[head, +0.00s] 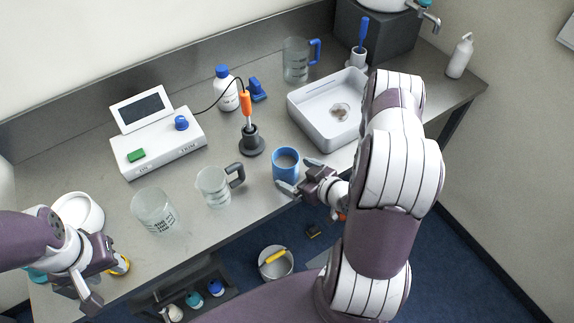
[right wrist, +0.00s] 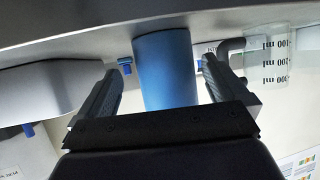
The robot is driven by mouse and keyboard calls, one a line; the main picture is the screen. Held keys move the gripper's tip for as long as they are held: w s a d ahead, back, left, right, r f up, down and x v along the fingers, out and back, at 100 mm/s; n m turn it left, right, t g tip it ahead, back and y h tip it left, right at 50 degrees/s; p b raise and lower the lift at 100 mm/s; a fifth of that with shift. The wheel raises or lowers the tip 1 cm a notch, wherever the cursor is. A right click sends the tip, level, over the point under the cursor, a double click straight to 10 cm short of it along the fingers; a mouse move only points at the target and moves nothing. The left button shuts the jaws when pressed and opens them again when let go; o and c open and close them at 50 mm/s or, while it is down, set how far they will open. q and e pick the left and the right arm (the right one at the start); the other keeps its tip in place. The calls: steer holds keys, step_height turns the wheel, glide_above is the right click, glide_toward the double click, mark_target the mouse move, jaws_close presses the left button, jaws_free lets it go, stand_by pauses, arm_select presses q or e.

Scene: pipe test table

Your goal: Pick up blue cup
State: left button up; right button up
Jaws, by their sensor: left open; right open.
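The blue cup (head: 286,166) stands upright near the front edge of the metal table. My right gripper (head: 296,176) is open at the cup's near right side, its fingers pointing at the cup. In the right wrist view the blue cup (right wrist: 165,70) shows between the two open fingers of the right gripper (right wrist: 160,85), with gaps on both sides; I cannot tell how deep it sits between them. My left gripper (head: 100,285) is open and empty at the table's front left, below a white container (head: 80,214).
A glass mug with a grey handle (head: 213,187) stands left of the cup, and a glass beaker (head: 153,210) further left. A black stand (head: 251,142) with an orange-handled tool is behind. A white tray (head: 325,125) lies behind right. A bucket (head: 276,262) is on the floor.

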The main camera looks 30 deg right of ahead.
mark_target(292, 174)
steer(key=w+a, duration=0.1)
steer(key=w+a+p, duration=0.1)
steer(key=w, duration=0.1)
steer(key=shift+w+f, duration=0.2)
steer(key=shift+f, duration=0.2)
steer(key=shift+w+f, duration=0.15)
steer(key=shift+w, duration=0.05)
steer(key=shift+w+d+f, duration=0.1)
steer(key=shift+d+f, duration=0.05)
steer(key=shift+d, duration=0.1)
steer(key=shift+c, duration=0.3)
steer(key=c, duration=1)
steer(key=shift+a, duration=0.1)
steer(key=c, duration=0.4)
arm_select(q)
steer(key=shift+s+a+r, duration=0.3)
steer(key=shift+a+r, duration=0.2)
steer(key=shift+r, duration=0.25)
arm_select(e)
steer(key=shift+o, duration=0.2)
steer(key=shift+r, duration=0.2)
